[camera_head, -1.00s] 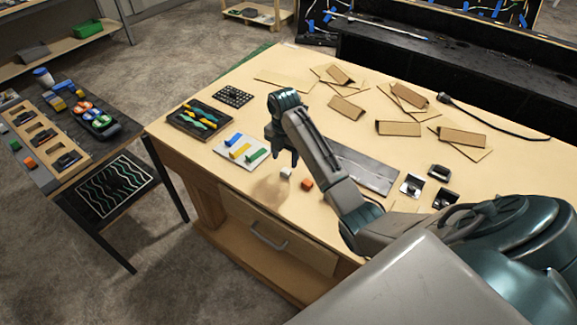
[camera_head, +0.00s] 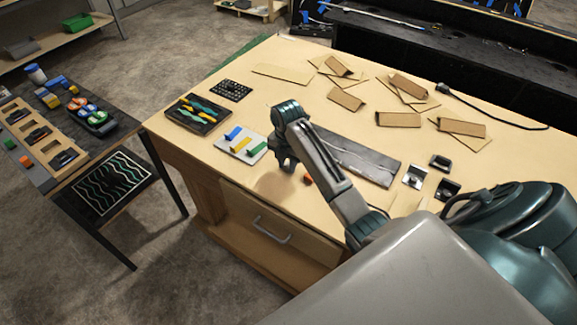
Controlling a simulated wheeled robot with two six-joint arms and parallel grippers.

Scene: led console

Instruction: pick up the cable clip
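My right gripper (camera_head: 286,166) points down low over the front part of the wooden table. Its fingertips are small and dark, and I cannot tell whether they are open or shut. A small orange block (camera_head: 308,179) sits just right of the fingertips, partly covered by my arm. The small white block beside it is hidden now. I cannot tell for sure which small part is the cable clip. Small black and silver pieces (camera_head: 413,177) lie at the table's right, apart from the gripper. My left gripper is not in view.
A white tray (camera_head: 225,146) with coloured bars and a dark tray (camera_head: 180,116) with coloured strips lie left of the gripper. A grey metal plate (camera_head: 375,168) lies behind my arm. Cardboard pieces (camera_head: 398,119) and a black cable (camera_head: 500,116) are at the back.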

